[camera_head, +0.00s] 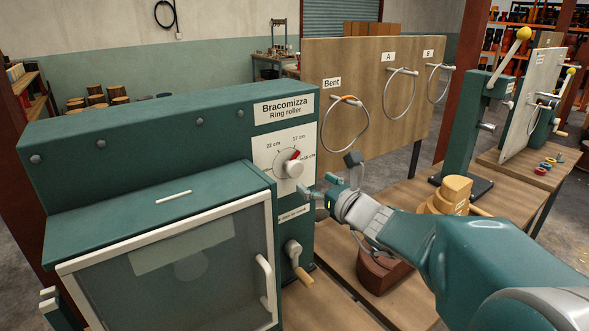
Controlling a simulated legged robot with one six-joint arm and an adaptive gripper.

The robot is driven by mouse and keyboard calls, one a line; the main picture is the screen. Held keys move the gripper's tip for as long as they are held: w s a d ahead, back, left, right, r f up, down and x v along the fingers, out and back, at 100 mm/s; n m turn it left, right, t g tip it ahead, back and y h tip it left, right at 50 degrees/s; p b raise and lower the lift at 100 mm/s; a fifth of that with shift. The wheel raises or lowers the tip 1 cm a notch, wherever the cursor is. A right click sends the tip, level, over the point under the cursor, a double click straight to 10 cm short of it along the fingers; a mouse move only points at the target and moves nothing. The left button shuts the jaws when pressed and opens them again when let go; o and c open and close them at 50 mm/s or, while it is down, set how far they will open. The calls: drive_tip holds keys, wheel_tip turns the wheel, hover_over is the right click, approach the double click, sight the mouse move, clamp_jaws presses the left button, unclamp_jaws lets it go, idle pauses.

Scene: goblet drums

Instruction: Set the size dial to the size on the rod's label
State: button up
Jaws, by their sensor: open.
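The size dial (289,165) is a round grey knob with a red mark on a white plate on the front of the green ring roller (130,145). The plate reads 22 cm at upper left, 17 cm at upper right, and a third size at right that is hard to read. The red mark points up and right, between 17 cm and the right-hand size. My gripper (331,177) is open and empty, just right of and slightly below the dial, apart from it. I cannot make out a labelled rod.
Below the dial is a crank with a wooden grip (303,275). A windowed door (175,270) with a white handle is at lower left. A wooden board (350,65) with hanging rings labelled Bent, A and B stands behind. Wooden drum pieces (455,190) sit beside my arm.

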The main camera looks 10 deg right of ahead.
sight(297, 172)
drive_tip(key=x, duration=0.6)
drive_tip(key=shift+s+a, duration=0.15)
drive_tip(key=shift+a, duration=0.25)
drive_tip(key=shift+w+a, duration=0.1)
drive_tip(key=shift+w, duration=0.3)
drive_tip(key=shift+c, duration=0.6)
drive_tip(key=c, duration=1)
